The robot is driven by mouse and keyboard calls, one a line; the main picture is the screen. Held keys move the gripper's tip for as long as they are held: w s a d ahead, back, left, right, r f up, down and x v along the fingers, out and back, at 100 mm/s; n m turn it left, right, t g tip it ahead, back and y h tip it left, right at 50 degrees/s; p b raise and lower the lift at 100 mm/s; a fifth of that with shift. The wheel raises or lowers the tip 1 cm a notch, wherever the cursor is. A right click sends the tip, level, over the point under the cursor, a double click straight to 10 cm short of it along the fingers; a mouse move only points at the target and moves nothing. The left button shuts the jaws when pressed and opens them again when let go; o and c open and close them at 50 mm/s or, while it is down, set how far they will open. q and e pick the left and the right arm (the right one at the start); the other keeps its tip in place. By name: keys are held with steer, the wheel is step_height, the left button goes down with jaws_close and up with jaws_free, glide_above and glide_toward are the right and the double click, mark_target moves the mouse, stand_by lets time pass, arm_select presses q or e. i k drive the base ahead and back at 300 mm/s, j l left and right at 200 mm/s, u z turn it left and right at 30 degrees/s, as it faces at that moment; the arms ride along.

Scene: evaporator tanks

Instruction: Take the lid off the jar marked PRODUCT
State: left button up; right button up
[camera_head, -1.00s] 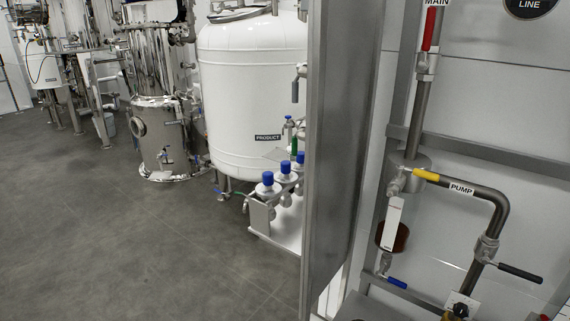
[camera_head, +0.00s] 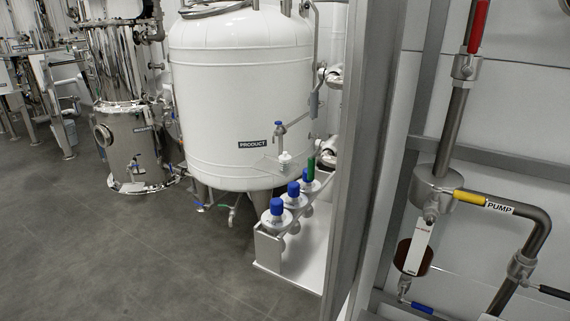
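A large white tank (camera_head: 240,100) marked PRODUCT stands left of the grey upright post; its label (camera_head: 252,143) is black with white letters. The tank's top is cut off by the upper edge of the view, so only part of the fittings there shows. No separate jar or lid marked PRODUCT can be made out. Neither of my grippers is in view.
Several blue-capped valves (camera_head: 277,207) stand on a low white base (camera_head: 290,262) before the tank. A grey post (camera_head: 362,150) rises close on the right. Piping marked PUMP (camera_head: 499,208) lies beyond it. The dark floor (camera_head: 100,250) at left is clear.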

mark_target(284, 157)
steer(key=i+j, duration=0.3)
steer(key=j, duration=0.15)
steer(key=i+j+z, duration=0.15)
steer(key=i+j, duration=0.45)
steer(key=j, duration=0.3)
steer(key=l+z, duration=0.05)
